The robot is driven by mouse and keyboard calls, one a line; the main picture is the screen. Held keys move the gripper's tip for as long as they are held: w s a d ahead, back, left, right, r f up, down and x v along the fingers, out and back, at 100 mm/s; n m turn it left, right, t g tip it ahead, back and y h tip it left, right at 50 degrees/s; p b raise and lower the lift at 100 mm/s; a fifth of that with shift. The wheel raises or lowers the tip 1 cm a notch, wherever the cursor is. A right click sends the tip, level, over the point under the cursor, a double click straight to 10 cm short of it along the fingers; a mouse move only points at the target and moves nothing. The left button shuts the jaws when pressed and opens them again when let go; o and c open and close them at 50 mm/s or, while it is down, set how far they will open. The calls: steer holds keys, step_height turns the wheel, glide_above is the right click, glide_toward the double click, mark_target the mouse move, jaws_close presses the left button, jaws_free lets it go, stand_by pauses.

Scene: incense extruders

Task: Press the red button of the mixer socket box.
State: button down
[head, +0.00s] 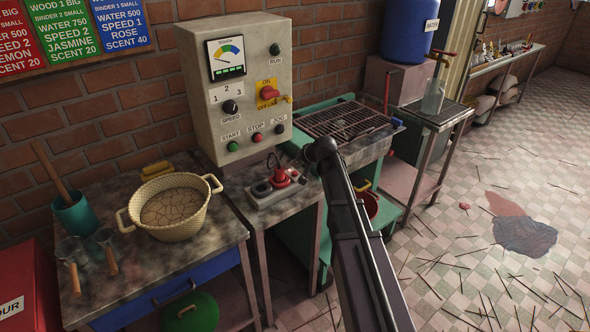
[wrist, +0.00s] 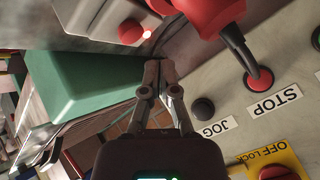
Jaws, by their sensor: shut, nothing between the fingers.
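The mixer socket box (head: 268,198) is a low grey box on the small table beneath the control panel. A red plug (head: 281,178) stands on it and also shows large at the top of the wrist view (wrist: 208,14). In the wrist view the box's red button (wrist: 131,32) shows at the top, with a small glowing light beside it. I cannot clearly make out this button in the head view. My gripper (wrist: 158,66) is shut and empty, its fingertips apart from the button in the picture. In the head view my arm mostly hides the gripper.
The control panel (head: 237,95) rises behind the box, with its own red STOP button (head: 257,137). In the wrist view the STOP (wrist: 259,79) and JOG (wrist: 203,108) buttons are close by. A woven basket (head: 172,207) stands on the left table. A green machine (head: 288,232) stands right.

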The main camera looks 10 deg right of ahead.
mark_target(296, 173)
steer(key=shift+r+p, duration=1.6)
steer(key=shift+r, duration=0.25)
